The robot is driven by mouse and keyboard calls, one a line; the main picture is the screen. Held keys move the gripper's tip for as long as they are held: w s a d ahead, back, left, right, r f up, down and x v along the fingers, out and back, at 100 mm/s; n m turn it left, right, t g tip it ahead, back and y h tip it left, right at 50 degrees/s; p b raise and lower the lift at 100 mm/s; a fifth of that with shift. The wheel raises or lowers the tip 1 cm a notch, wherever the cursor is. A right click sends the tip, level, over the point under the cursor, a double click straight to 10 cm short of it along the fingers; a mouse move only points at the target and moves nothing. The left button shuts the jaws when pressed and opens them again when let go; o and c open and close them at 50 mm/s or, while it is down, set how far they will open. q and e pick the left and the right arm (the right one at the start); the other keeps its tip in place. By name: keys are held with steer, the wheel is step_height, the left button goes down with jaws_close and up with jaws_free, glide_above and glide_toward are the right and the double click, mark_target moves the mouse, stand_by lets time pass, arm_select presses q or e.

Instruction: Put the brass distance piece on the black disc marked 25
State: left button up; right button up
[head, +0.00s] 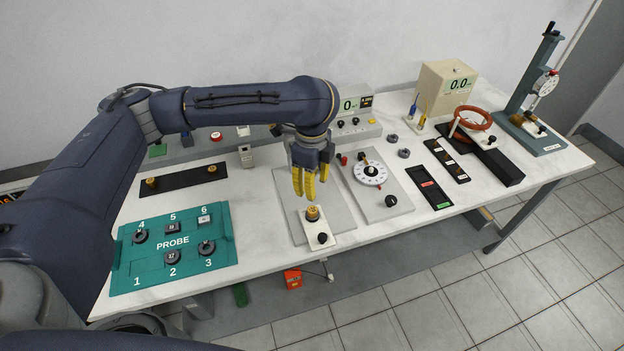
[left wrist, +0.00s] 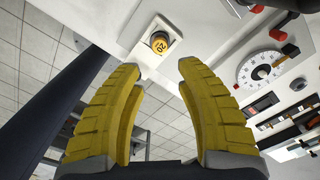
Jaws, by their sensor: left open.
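A brass-coloured round piece (head: 312,213) with a marked top stands on a small white plate (head: 318,229) in front of my left gripper. It also shows in the left wrist view (left wrist: 160,43), beyond the fingertips; its marking is too small to read surely. My left gripper (head: 304,188) is open and empty, with yellow fingers pointing down, close to this piece but apart from it. The wrist view shows the gap between the fingers (left wrist: 160,75) clear. Dark round pieces (head: 172,257) sit on the teal PROBE board (head: 125,272). I cannot read a 25 on any disc.
A black strip (head: 180,181) at the left carries two brass-topped knobs (head: 151,183). A black knob (head: 322,238) sits on the white plate's front. To the right are a dial plate (head: 370,172), black trays (head: 428,188) and a gauge stand (head: 530,80). The table's front edge is close.

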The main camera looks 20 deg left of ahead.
arm_select(q)
steer(key=shift+r, duration=0.55)
arm_select(e)
steer(key=shift+c, duration=0.3)
stand_by(0.7)
